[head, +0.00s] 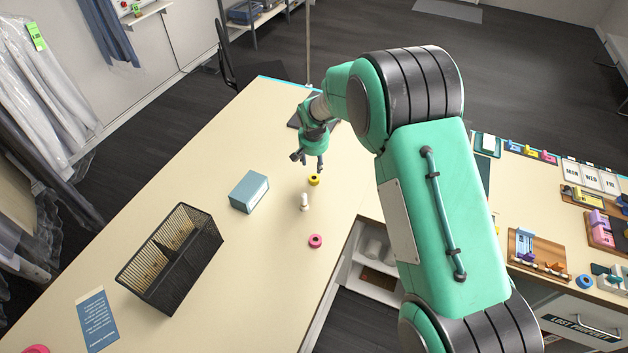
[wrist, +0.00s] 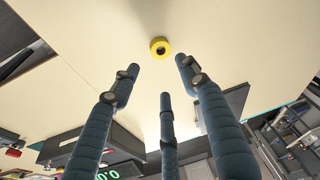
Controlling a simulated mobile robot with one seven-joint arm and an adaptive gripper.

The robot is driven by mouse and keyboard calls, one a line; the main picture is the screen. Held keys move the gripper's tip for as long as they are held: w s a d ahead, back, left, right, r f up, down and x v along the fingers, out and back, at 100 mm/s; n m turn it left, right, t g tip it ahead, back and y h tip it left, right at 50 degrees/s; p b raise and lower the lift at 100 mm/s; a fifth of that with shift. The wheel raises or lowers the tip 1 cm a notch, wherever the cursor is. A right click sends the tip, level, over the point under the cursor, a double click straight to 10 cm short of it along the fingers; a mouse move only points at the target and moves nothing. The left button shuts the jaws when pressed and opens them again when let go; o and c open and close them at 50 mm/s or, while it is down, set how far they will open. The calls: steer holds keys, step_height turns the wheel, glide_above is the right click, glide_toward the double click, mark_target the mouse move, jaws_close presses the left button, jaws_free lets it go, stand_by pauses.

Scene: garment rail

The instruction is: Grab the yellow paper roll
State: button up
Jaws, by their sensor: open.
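The yellow paper roll (head: 314,180) is a small ring with a dark centre on the cream table. In the head view it lies just below my gripper (head: 308,161). In the wrist view the yellow paper roll (wrist: 160,48) shows near the top middle, beyond the fingertips. My gripper (wrist: 160,80) has its fingers spread, with nothing between them. The fingers are apart from the roll.
A small white object (head: 304,202) stands close to the roll, with a pink roll (head: 315,241) further off. A blue-grey box (head: 249,192) and a black wire basket (head: 172,258) stand to the left. The table between them is clear.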

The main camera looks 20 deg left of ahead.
steer(key=shift+f, duration=0.1)
steer(key=p, duration=0.1)
glide_above(314, 178)
steer(key=s, duration=0.2)
steer(key=shift+w+d+f, duration=0.1)
steer(key=shift+d+f, duration=0.05)
steer(key=shift+f, duration=1.2)
steer(key=shift+w+d+f, duration=0.1)
steer(key=shift+f, duration=1.2)
steer(key=shift+w+d+f, duration=0.1)
steer(key=shift+d+f, duration=0.05)
steer(key=shift+f, duration=1.2)
steer(key=shift+f, duration=0.15)
steer(key=shift+p+x, duration=0.7)
steer(key=shift+x, duration=1.75)
steer(key=shift+a, duration=0.1)
steer(key=shift+c, duration=0.6)
steer(key=c, duration=0.6)
